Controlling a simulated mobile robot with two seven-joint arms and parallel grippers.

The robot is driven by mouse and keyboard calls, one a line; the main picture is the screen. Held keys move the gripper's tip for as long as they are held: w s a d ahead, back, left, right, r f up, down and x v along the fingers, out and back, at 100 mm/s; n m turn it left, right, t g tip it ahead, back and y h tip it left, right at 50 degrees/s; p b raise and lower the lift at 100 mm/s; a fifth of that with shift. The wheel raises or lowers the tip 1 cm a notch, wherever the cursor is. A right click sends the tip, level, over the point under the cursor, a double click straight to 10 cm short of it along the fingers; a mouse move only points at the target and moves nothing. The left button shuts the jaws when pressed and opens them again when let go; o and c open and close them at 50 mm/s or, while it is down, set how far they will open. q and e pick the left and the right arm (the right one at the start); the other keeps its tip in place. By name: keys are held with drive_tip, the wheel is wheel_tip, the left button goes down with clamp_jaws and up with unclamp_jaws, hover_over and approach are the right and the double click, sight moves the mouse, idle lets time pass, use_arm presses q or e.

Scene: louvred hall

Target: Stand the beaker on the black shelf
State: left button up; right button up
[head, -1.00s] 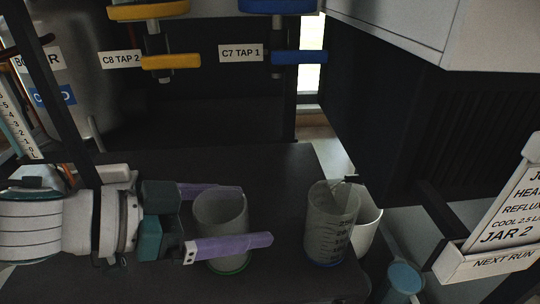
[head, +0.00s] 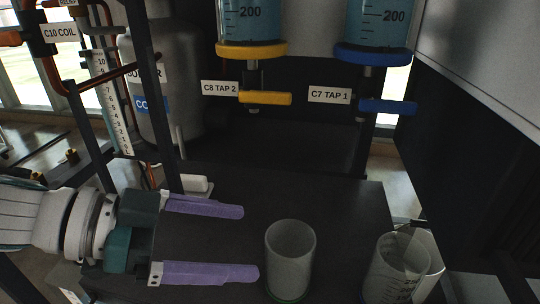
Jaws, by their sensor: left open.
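A grey, translucent beaker (head: 290,258) with a green ring at its base stands upright on the black shelf (head: 215,185). A second clear beaker with graduation marks (head: 398,272) stands to its right, partly cut off by the bottom edge. My left gripper (head: 250,242) comes in from the left with its purple fingers spread apart and nothing between them. Its fingertips point at the green-ringed beaker, just left of it and apart from it. My right gripper is not in view.
The yellow C8 tap (head: 265,97) and blue C7 tap (head: 387,106) hang above the back of the shelf. A white container (head: 430,262) is partly hidden behind the graduated beaker. A grey tank (head: 160,80) and pipework stand at the left.

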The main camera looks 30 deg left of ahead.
sight(267, 252)
use_arm(q)
drive_tip(key=d+n+y, duration=0.2)
drive_tip(key=d+n+t+y, duration=0.1)
drive_tip(key=d+n+y, duration=0.1)
drive_tip(key=d+y, duration=0.1)
drive_tip(key=shift+w+d+t, duration=0.1)
drive_tip(key=shift+w+t, duration=0.1)
drive_tip(key=shift+t, duration=0.1)
drive_tip(key=s+a+f+n+g+y, duration=0.1)
drive_tip(key=s+a+n+g+y, duration=0.1)
drive_tip(key=s, duration=0.5)
drive_tip(key=s+a+n+g+y, duration=0.1)
drive_tip(key=s+a+g+y, duration=0.1)
drive_tip(key=s+g, duration=0.3)
drive_tip(key=s+a, duration=0.1)
drive_tip(key=s, duration=0.1)
drive_tip(key=shift+s+a+f+n+y, duration=0.3)
drive_tip(key=shift+a+f+n+y, duration=0.1)
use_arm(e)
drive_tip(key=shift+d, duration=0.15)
use_arm(q)
drive_tip(key=shift+s, duration=0.1)
